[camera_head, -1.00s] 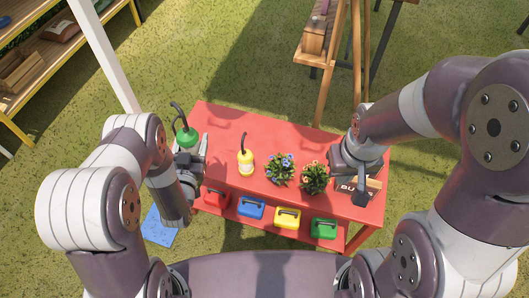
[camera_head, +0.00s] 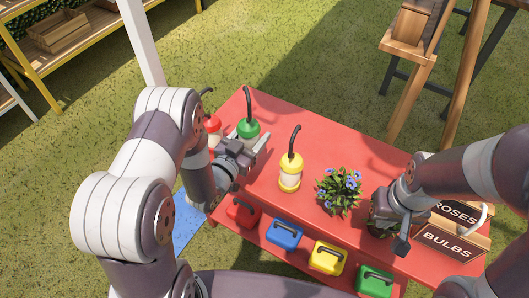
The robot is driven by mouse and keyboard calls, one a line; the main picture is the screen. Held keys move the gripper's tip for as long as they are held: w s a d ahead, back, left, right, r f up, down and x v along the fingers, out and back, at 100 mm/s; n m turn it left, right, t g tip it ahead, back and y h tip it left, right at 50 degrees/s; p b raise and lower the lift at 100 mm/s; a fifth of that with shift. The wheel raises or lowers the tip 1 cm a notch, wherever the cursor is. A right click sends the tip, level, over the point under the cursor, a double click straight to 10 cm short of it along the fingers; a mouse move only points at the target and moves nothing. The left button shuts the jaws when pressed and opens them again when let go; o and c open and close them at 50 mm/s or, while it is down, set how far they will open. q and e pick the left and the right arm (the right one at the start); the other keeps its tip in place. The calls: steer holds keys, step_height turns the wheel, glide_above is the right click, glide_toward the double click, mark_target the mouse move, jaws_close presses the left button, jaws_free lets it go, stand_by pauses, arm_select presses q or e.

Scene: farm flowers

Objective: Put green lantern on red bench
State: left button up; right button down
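The green lantern (camera_head: 248,128) with its dark curved handle shows at the left end of the red bench (camera_head: 300,130). My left gripper (camera_head: 249,143) is right at the lantern in the picture. Its fingers are spread, and they cover the lantern's lower part, so I cannot tell whether they touch it or whether its base rests on the bench. My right gripper (camera_head: 380,222) is low over the right part of the bench, beside the blue flowers.
A yellow lantern (camera_head: 290,172) and a pot of blue flowers (camera_head: 339,188) stand mid-bench. A red lantern (camera_head: 212,124) shows left of the bench top. Coloured boxes (camera_head: 328,257) sit on the lower shelf. The back of the bench is clear.

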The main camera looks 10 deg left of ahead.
arm_select(q)
step_height(320, 180, down, 5)
steer(key=shift+f+b, duration=0.2)
steer(key=shift+b, duration=0.75)
steer(key=shift+r, duration=0.1)
steer(key=shift+f, duration=0.2)
steer(key=o, duration=1.3)
steer(key=shift+c, duration=0.2)
steer(key=shift+r, duration=0.1)
